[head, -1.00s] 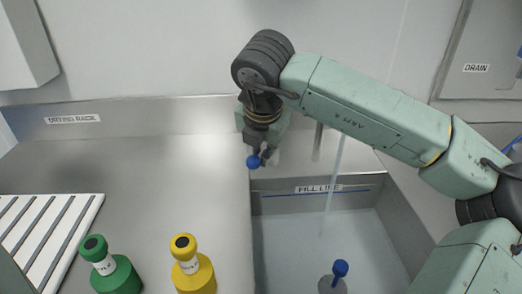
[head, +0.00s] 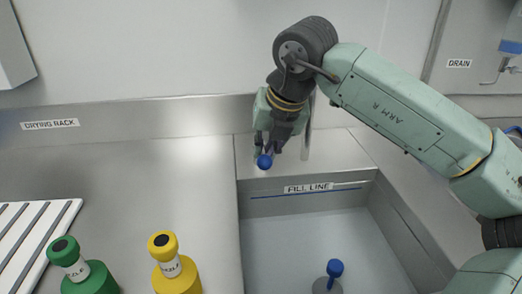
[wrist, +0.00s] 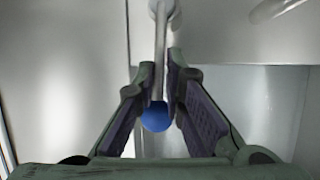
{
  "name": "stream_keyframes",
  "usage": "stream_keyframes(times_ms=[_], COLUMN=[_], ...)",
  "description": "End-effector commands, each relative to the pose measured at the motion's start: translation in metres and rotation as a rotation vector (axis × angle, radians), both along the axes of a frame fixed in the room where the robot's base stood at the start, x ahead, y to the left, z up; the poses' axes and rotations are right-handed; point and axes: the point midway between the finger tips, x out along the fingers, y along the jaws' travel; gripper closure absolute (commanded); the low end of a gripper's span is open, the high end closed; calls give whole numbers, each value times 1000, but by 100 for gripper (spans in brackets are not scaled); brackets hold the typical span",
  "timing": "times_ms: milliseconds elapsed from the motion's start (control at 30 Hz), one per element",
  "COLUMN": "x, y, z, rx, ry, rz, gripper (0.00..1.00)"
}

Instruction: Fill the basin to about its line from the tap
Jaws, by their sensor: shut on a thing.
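My gripper (head: 270,150) is shut on the tap's lever by its blue knob (head: 264,162). In the wrist view the blue knob (wrist: 155,118) sits between my gripper's fingers (wrist: 160,108), with the grey lever (wrist: 160,50) running up from it. The tap's upright post (head: 308,135) stands behind my gripper, partly hidden. No water stream shows from the tap. The steel basin (head: 405,240) has a blue line under a FILL LINE label (head: 308,188) on its back wall. The surface in the basin looks pale and lies below that line; its exact level is hard to tell.
A blue-knobbed plug (head: 335,268) stands in the basin. A yellow-topped bottle (head: 165,245) and a green-topped bottle (head: 65,252) stand on the counter at left, beside a slatted drying rack (head: 30,235). The counter between them and the basin is clear.

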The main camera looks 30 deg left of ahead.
Motion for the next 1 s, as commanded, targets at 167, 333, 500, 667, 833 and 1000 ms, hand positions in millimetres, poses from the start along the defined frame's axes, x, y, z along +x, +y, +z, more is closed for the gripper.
stream_keyframes(times_ms=[167,333,500,667,833,1000], x=[2,2,2,1,1,1], y=[-4,-4,-4,-3,-2,-2], z=[-2,-2,-2,-1,-1,0], rx=[-10,-9,-9,-7,-5,-3], ry=[3,2,2,1,1,0], rz=[7,5,5,8,9,9], gripper=[100,100,86,75,71,71])
